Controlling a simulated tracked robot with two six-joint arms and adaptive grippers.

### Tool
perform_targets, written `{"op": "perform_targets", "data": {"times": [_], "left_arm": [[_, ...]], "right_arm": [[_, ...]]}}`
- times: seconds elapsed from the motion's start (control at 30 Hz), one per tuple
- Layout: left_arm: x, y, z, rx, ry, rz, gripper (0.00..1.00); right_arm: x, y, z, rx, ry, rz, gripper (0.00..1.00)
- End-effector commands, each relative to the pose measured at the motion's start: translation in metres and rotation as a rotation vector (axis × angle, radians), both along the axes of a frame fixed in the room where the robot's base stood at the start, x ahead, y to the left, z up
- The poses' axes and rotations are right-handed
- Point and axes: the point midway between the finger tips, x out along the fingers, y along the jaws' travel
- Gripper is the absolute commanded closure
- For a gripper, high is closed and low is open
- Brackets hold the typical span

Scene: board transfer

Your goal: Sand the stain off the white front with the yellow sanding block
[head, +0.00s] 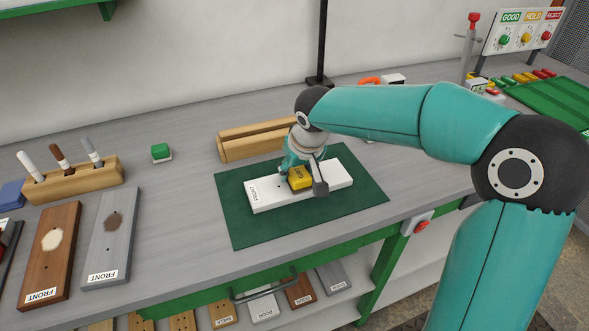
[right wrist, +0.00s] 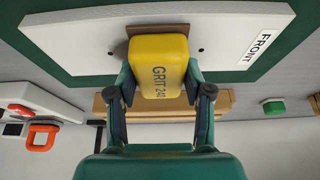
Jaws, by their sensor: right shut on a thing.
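The white front (head: 331,180) lies flat on a dark green mat (head: 236,226), its FRONT label at the left end. It also fills the top of the right wrist view (right wrist: 85,42). My right gripper (head: 303,178) is shut on the yellow sanding block (head: 300,179), marked GRIT 240 in the right wrist view (right wrist: 160,67). The block is over the middle of the white front and seems to be on it. A brown edge shows beside the block; I cannot tell whether it is stain or the block's abrasive face. No other stain shows. My left gripper is not in view.
A wooden rail block (head: 250,141) stands behind the mat. At left are a pen holder (head: 85,178), a green-topped block (head: 161,152), and brown (head: 50,262) and grey (head: 112,240) fronts with patches. A red button (head: 421,226) sits at the front edge.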

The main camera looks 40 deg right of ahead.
Motion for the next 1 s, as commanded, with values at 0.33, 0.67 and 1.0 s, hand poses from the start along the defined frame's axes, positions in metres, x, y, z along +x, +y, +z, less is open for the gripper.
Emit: {"op": "perform_targets", "data": {"times": [0.33, 0.67, 1.0], "left_arm": [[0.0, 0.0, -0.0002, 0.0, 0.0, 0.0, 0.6], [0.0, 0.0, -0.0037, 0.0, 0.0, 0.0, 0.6], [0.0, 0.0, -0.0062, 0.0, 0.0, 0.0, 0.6]], "right_arm": [[0.0001, 0.0, 0.0, 0.0, -0.001, 0.0, 0.77], [0.0003, 0.0002, -0.0036, 0.0, -0.001, 0.0, 0.77], [0.0004, 0.0005, -0.0062, -0.001, -0.001, 0.001, 0.77]]}}
